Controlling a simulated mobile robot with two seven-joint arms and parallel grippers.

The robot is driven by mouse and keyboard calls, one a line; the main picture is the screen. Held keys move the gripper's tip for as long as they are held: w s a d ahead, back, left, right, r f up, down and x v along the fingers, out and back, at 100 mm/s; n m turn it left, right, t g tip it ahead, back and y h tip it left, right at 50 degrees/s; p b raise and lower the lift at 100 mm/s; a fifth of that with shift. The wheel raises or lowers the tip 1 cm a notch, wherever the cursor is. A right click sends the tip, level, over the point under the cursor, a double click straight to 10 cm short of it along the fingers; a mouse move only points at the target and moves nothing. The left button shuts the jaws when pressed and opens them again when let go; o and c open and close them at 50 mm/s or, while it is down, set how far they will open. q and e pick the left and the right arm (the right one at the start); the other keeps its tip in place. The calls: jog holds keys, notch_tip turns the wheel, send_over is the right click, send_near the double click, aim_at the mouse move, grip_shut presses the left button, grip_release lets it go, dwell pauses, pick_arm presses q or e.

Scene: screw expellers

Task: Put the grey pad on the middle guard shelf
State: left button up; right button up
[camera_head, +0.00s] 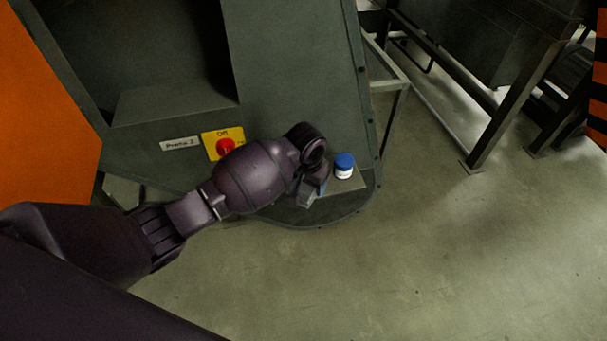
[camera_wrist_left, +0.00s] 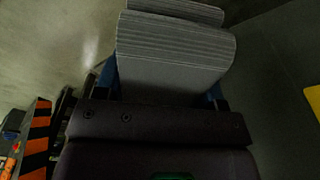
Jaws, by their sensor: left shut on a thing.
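My left gripper (camera_head: 309,191) is in front of the lower part of the green-grey machine guard, beside a small shelf (camera_head: 350,184). In the left wrist view, the grey pad (camera_wrist_left: 175,65) is held between the bluish fingers of this gripper. The pad has a ribbed edge, and another grey ribbed piece (camera_wrist_left: 178,9) shows beyond it; I cannot tell if they are one thing. In the head view the pad is mostly hidden or too small to make out. I cannot tell whether the small shelf is the middle one. My right gripper is not in view.
A white jar with a blue lid (camera_head: 344,166) stands on the small shelf, close right of my gripper. A red switch (camera_head: 226,148) on a yellow plate is on the guard, left of my wrist. A metal frame (camera_head: 510,105) stands at the right. The floor (camera_head: 430,260) in front is clear.

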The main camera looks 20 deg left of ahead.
pick_arm(q)
jog(key=w+a, duration=0.1)
jog(key=w, duration=0.1)
jog(key=w+a+b, duration=0.1)
jog(key=w+a, duration=0.1)
jog(key=w+a+b, duration=0.1)
jog(key=w, duration=0.1)
jog(key=shift+w+a+f, duration=0.1)
jog(key=shift+a+f, duration=0.05)
jog(key=shift+f, duration=0.2)
jog(key=shift+w+a+f+b, duration=0.1)
jog(key=shift+f+b, duration=0.1)
jog(key=shift+f, duration=0.15)
jog(key=shift+w+a+f+b, duration=0.1)
jog(key=shift+f+b, duration=0.05)
jog(key=shift+f, duration=0.4)
